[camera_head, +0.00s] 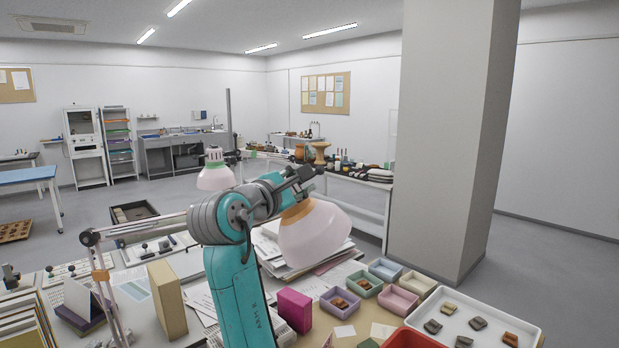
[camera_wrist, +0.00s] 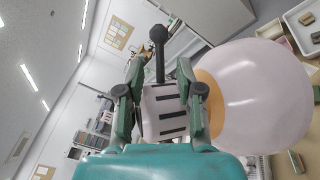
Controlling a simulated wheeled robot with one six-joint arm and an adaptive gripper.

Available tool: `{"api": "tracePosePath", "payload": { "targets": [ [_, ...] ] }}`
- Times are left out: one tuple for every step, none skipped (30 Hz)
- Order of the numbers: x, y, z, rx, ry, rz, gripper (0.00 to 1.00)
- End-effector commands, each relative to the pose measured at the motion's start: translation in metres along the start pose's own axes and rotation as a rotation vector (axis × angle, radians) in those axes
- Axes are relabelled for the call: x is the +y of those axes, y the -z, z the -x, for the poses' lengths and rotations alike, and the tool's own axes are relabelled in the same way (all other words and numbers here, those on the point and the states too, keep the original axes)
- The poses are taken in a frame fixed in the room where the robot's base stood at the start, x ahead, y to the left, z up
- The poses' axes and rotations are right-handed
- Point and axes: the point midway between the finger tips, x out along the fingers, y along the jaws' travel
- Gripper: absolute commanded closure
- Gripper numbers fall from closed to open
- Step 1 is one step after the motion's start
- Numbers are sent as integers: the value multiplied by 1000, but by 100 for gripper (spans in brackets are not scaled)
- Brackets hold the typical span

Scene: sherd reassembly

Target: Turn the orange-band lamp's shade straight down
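The orange-band lamp has a pale pink shade (camera_head: 318,238), tilted with its mouth toward the lower right in the head view. Its orange band (camera_head: 296,211) is at the upper left end. In the wrist view the shade (camera_wrist: 265,95) fills the right side, with the band (camera_wrist: 212,100) beside my right finger. In the head view my gripper (camera_head: 303,178) is just above the shade, partly hidden by my arm.
A second lamp with a green band (camera_head: 215,177) stands behind my arm. Papers, a magenta box (camera_head: 294,308), a tan box (camera_head: 167,298) and small sherd trays (camera_head: 397,300) crowd the table. A white sherd tray (camera_head: 520,325) lies at right; a pillar (camera_head: 445,140) stands beyond.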

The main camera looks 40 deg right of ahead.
Motion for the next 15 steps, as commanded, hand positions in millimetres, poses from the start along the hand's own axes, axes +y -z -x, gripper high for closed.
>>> {"api": "tracePosePath", "payload": {
  "targets": [
    [0, -1, -10, -2, 2, 0, 64],
    [0, -1, -14, -1, 2, 0, 64],
    [0, -1, -19, -1, 2, 0, 64],
    [0, -1, -23, -1, 2, 0, 64],
    [0, 0, -27, -1, 2, 0, 64],
    [0, 0, -31, 0, 1, 1, 64],
    [0, 0, -34, 0, 0, 1, 64],
    [0, 0, -36, 0, 0, 0, 64],
    [0, 0, -38, -1, 0, 0, 64],
    [0, 0, -40, -1, 0, 0, 64],
    [0, 0, -41, 0, 0, 0, 64],
    [0, 0, -42, 0, 0, 0, 64],
    [0, 0, -43, 0, 0, 0, 64],
    [0, 0, -43, 1, 0, 0, 64],
    [0, 0, -44, 1, 0, -1, 64]
  ]
}}
